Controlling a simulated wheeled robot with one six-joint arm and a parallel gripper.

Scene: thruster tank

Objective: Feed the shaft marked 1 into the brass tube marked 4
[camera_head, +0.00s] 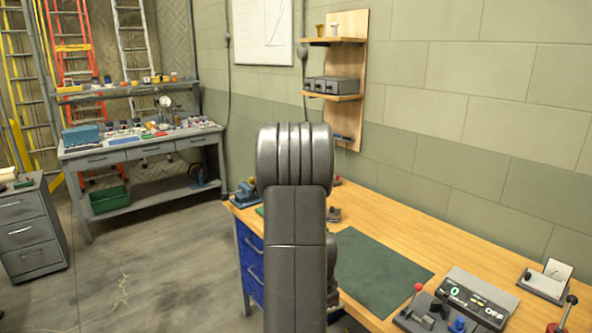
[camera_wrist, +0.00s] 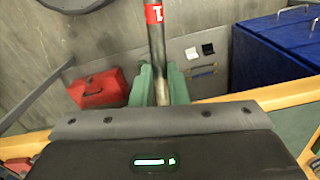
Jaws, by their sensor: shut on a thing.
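The shaft marked 1 (camera_wrist: 157,45) is a thin dark rod with a red label near the top edge of the wrist view. Its lower part looks paler. My gripper (camera_wrist: 161,82) has green fingers on either side of the rod, shut on it. The rod runs up and out of the picture, so its far end is hidden. In the head view my own arm stands in the middle and hides the gripper and shaft. I cannot make out the brass tube marked 4 in either view.
A wooden workbench (camera_head: 450,245) runs along the wall, with a green mat (camera_head: 375,270), a control box (camera_head: 475,298) and a blue fixture (camera_head: 245,195). The wrist view shows a red case (camera_wrist: 98,92) and blue drawers (camera_wrist: 275,60). Open floor (camera_head: 150,275) lies left.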

